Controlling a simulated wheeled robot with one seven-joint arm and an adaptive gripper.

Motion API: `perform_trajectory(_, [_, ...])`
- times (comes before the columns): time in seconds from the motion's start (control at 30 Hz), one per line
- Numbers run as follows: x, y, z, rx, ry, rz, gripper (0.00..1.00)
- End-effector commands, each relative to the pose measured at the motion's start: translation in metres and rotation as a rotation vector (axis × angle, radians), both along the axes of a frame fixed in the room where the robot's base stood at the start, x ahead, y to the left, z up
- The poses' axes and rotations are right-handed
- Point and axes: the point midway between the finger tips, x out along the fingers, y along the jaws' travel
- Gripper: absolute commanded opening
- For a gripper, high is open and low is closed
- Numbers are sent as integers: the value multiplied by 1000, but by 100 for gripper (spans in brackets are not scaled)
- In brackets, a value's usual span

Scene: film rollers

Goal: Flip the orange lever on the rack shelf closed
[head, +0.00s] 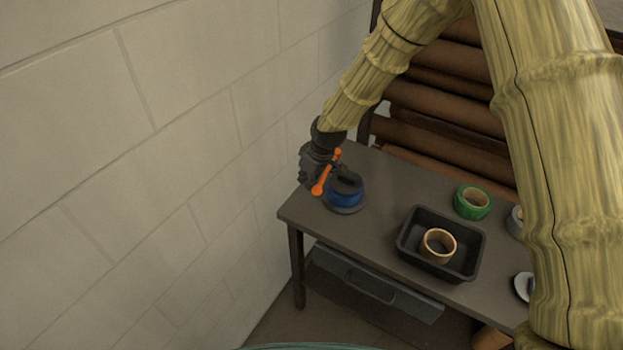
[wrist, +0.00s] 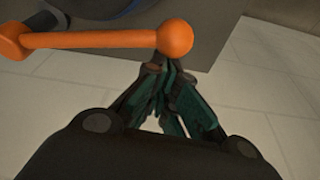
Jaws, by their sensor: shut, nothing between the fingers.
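The orange lever (head: 324,176) sits on a blue and black round mount (head: 346,193) at the left end of the shelf top. In the head view it slants, upper end to the right. In the wrist view the lever (wrist: 100,40) lies across the top, with its round knob (wrist: 174,37) just beyond the fingertips. My gripper (head: 314,172) is just left of the lever in the head view, its fingers partly hidden. In the wrist view my gripper (wrist: 163,68) is shut and empty, its tips at or very near the knob; contact is unclear.
A black tray (head: 407,247) holding a tan tape roll (head: 438,246) and a green tape roll (head: 473,201) stand to the right on the shelf (head: 375,235). A pale block wall (head: 150,170) is close on the left. Brown rollers (head: 440,95) are stacked behind.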

Motion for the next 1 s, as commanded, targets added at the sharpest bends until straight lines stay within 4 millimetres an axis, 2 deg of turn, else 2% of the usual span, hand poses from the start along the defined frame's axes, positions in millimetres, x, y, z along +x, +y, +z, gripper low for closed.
perform_trajectory(0.03, [-3,-5,-3,-7,9,-2,0])
perform_trajectory(0.27, [-4,-8,-4,-9,11,-5,0])
perform_trajectory(0.47, [-5,-10,3,-10,13,-6,0])
perform_trajectory(0.67, [-8,-14,24,-11,13,-5,0])
perform_trajectory(1.0, [-12,-16,77,-6,7,4,0])
